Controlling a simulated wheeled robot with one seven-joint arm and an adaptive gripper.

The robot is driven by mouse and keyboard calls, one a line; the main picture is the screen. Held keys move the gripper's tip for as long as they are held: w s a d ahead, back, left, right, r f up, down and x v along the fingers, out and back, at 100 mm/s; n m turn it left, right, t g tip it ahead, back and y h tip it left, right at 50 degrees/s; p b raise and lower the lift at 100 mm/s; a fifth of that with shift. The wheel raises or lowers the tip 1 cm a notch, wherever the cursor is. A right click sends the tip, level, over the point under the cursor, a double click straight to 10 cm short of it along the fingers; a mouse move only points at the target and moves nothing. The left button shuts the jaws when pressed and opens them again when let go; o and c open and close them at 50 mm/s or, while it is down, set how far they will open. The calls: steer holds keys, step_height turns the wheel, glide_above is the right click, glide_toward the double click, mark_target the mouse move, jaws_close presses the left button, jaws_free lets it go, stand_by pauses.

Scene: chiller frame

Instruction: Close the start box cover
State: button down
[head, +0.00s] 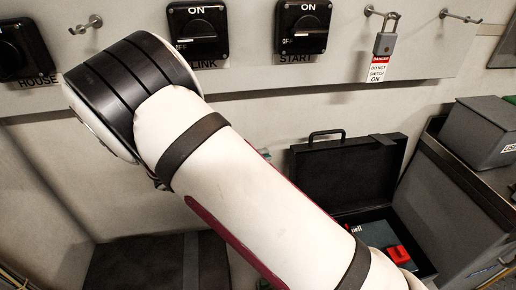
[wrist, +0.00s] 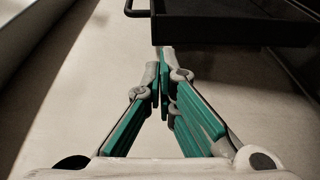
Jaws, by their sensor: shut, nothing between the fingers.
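The START switch box (head: 303,27) is black and sits on the wall panel at the top of the head view, above its START label. Its knob lies level, with ON above and OFF at left. I cannot make out a separate cover on it. My gripper (wrist: 163,82) shows in the wrist view, its green-padded fingers together and empty. Ahead of it is a black box-like thing (wrist: 230,24) with a handle at its left, seen only in part. My arm crosses the head view and the gripper is not visible there.
An open black case (head: 345,172) with red items stands at lower right, lid upright. A grey bin (head: 482,132) is on a counter at right. A tagged padlock (head: 384,45) hangs from a hook. The LINK (head: 197,30) and HOUSE (head: 22,50) switches are left of START.

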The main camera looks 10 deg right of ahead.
steer(key=shift+n+t, duration=0.3)
steer(key=shift+t, duration=0.2)
steer(key=w+d, duration=0.1)
steer(key=d, duration=0.1)
steer(key=w+d+f, duration=0.1)
steer(key=w+d, duration=0.1)
steer(key=w+d+f, duration=0.1)
steer(key=d, duration=0.1)
steer(key=shift+w+d+b, duration=0.2)
steer(key=shift+d+b, duration=0.15)
steer(key=shift+d, duration=0.05)
